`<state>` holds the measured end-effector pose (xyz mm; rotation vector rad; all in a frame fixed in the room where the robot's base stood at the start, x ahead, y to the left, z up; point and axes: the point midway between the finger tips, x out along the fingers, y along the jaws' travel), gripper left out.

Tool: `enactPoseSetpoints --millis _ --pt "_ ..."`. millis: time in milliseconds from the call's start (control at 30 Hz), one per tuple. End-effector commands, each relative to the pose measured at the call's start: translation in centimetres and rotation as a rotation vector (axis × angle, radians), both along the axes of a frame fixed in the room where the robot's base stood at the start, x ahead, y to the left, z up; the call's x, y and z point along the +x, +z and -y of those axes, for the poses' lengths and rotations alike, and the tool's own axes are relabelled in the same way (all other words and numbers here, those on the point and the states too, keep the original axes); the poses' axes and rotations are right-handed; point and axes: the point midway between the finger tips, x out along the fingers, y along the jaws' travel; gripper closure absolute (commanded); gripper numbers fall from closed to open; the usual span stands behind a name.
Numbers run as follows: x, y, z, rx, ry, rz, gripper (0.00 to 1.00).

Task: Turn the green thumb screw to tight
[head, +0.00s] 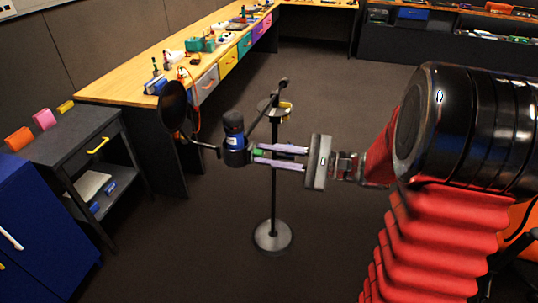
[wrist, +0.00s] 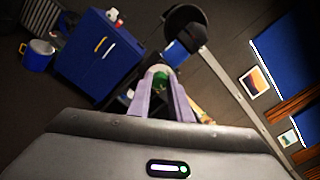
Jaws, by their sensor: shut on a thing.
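The green thumb screw (head: 259,153) sits on the right side of a dark cylindrical holder (head: 236,157) at the end of a stand's arm. A dark bottle-like piece with a blue band (head: 234,128) stands upright in that holder. My gripper (head: 262,154) reaches in from the right, its two pale purple fingers shut on the screw. In the wrist view the green screw (wrist: 160,79) shows between the fingertips (wrist: 160,82). The fingers hide part of the screw, and I cannot tell how far it is turned.
The black stand (head: 274,190) rises from a round base (head: 272,235). A round dark disc (head: 173,106) is left of the holder. A wooden bench (head: 140,84) with coloured drawers is behind; a dark cart (head: 75,150) and blue cabinet (head: 35,225) are left. Floor around the stand is clear.

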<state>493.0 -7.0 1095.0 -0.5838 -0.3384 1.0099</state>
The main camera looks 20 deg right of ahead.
Motion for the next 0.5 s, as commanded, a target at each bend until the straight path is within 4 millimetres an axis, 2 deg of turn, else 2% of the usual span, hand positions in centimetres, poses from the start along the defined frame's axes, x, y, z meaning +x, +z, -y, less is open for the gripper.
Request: enactPoseSetpoints --millis 500 --pt "-0.14 -0.4 -0.09 -0.247 0.002 0.418 1.0"
